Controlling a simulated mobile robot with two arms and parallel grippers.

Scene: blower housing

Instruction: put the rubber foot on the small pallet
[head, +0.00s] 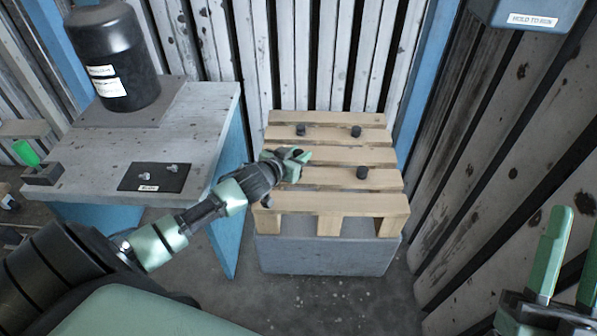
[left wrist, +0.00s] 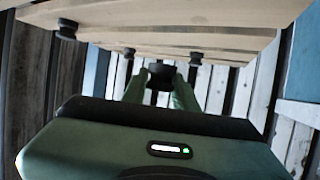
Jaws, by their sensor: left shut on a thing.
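The small pallet (head: 338,203) is light wood and lies on a grey block between the table and the right wall. Three dark rubber feet stand on its slats: one at back left (head: 300,129), one at back right (head: 356,131) and one at front right (head: 362,172). My left gripper (head: 299,157) is over the left side of the pallet, shut on another rubber foot. That held foot (left wrist: 161,75) shows dark between the green fingers in the left wrist view. Whether it touches the slats I cannot tell. My right gripper (head: 568,262) is at the lower right, open and empty.
A worn grey table (head: 205,125) stands left of the pallet, with a black canister (head: 115,60) and a dark mat (head: 153,178) bearing small metal parts. Plank walls close in behind and at right. A blue-grey box (head: 530,14) hangs at the upper right.

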